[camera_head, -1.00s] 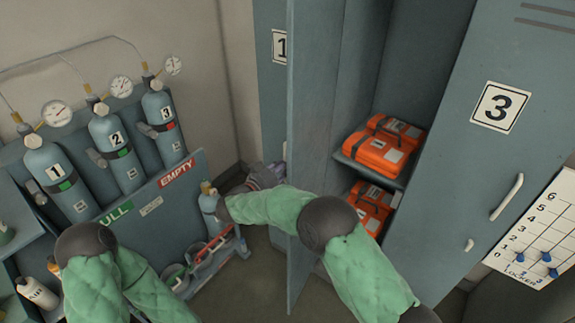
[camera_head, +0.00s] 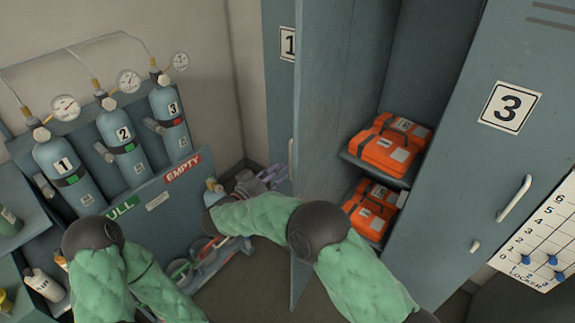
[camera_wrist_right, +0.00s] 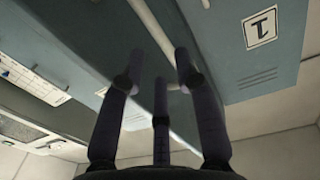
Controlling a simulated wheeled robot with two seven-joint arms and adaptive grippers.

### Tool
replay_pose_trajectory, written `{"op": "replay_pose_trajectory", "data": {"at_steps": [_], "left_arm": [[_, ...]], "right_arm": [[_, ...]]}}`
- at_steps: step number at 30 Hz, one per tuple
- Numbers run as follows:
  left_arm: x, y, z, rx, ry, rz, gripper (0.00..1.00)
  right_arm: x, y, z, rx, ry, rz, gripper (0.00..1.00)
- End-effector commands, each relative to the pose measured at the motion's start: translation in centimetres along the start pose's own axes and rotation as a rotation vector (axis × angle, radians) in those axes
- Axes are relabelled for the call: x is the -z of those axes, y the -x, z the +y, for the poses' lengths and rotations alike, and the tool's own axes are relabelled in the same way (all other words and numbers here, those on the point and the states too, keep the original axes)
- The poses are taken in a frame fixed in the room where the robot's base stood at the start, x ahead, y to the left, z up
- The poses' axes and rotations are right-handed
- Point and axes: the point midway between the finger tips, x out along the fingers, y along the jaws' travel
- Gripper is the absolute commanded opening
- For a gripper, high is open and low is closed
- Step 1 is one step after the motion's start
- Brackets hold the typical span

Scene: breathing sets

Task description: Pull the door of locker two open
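The door of locker two (camera_head: 335,110) stands swung wide open, its panel jutting out toward me. My right gripper (camera_head: 266,178) is to the left of the door panel, low near locker one, partly hidden by my forearm. In the right wrist view its fingers (camera_wrist_right: 160,65) are spread apart with nothing seen held. A pale bar (camera_wrist_right: 150,32) shows just beyond the fingertips; I cannot tell whether they touch it. My left gripper is out of view below my left arm.
Locker one, marked by its label (camera_head: 288,44), is behind the open door. Locker three's door (camera_head: 455,130) is shut, with a pale handle (camera_head: 514,198). A cylinder rack (camera_head: 150,190) stands at left. A peg board (camera_head: 540,235) hangs at right.

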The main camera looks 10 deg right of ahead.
Motion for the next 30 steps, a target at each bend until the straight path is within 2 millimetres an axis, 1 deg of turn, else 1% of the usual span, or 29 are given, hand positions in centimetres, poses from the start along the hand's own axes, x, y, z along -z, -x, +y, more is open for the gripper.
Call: {"op": "replay_pose_trajectory", "data": {"at_steps": [1,3,6,10,15,30], "left_arm": [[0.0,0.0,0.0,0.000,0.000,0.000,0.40],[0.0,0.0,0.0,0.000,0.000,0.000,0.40],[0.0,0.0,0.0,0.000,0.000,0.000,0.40],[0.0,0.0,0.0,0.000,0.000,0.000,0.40],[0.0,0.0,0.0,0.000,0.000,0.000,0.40],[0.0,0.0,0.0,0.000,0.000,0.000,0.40]], "right_arm": [[0.0,1.1,-0.1,0.003,0.000,0.001,0.32],[0.0,2.3,-0.1,0.004,-0.001,0.001,0.32],[0.0,3.8,-0.1,0.002,0.000,0.001,0.32],[0.0,5.0,-0.1,0.001,0.000,0.000,0.32],[0.0,5.5,0.0,-0.001,0.001,0.000,0.32],[0.0,5.5,0.0,0.000,0.000,0.000,0.32]]}}
